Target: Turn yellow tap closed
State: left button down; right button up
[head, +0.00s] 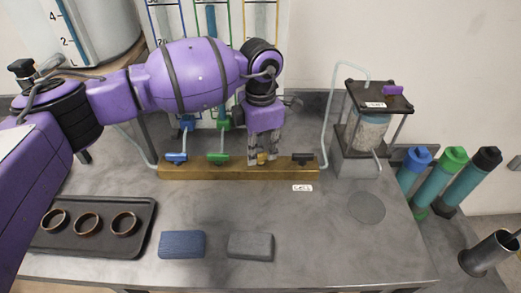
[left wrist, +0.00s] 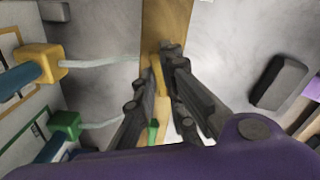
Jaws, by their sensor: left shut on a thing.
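The brass manifold bar (head: 220,172) lies across the grey bench and carries a row of taps. My right gripper is not in view.
A black tray (head: 140,240) with three rings is at the front left. A blue block (head: 182,245) and a grey block (head: 250,246) lie at the front. A pump-like stand (head: 375,120) is at the right, with coloured cylinders (head: 450,180) beyond it.

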aim_at(260, 155)
pick_arm(q)
jog(key=shift+m, duration=1.8)
jog(key=c, duration=1.8)
grip_release()
notch_tip(260, 155, up, 12)
jog(key=shift+f, duration=0.1)
jog(key=shift+s, duration=0.1)
